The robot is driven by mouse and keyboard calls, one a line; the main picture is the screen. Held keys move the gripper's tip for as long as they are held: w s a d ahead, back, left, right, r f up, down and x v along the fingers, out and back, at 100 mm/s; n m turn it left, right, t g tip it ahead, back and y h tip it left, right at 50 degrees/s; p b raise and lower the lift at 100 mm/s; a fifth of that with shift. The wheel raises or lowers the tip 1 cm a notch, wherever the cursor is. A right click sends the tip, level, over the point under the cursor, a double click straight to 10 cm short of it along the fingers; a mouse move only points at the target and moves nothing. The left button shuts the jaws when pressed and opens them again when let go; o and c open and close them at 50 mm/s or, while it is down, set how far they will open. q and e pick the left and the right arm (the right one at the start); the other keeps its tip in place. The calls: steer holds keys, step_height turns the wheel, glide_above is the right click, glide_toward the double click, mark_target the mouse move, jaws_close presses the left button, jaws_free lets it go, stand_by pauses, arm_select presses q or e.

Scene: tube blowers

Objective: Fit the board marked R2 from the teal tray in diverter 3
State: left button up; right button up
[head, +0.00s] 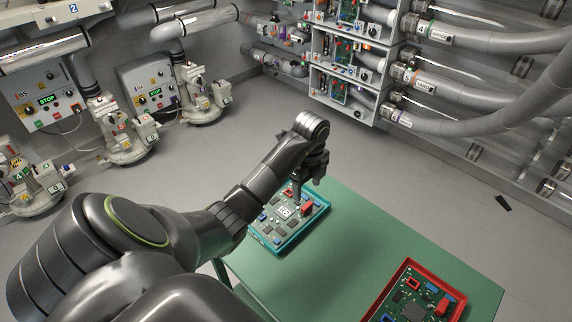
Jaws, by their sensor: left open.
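The teal tray (262,254) is on the green table and holds a green board (275,226) with chips, a red block and a white label. The label is too small to read surely. My left gripper (311,183) is open and points down at the far right corner of the teal tray, with nothing seen between its fingers. Whether it touches the board cannot be told. Which unit is diverter 3 cannot be told; several open boxes with boards, such as the lower rack box (345,92), are at the back. My right gripper is out of view.
A red tray (409,268) with another green board (412,305) is at the table's lower right. The green table (350,240) is bare between the trays. Control boxes (42,97) and pedestal machines (125,130) line the left wall. Grey hoses (480,85) cross the upper right.

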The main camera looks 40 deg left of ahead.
mark_target(306, 204)
arm_select(q)
steer(key=shift+f+b, duration=0.95)
steer(key=shift+f, duration=0.5)
step_height(306, 204, down, 3)
steer(key=shift+r+b, duration=0.1)
steer(key=shift+b, duration=0.95)
steer(key=shift+f+p, duration=0.4)
steer(key=shift+f, duration=0.35)
steer(key=c, duration=1.2)
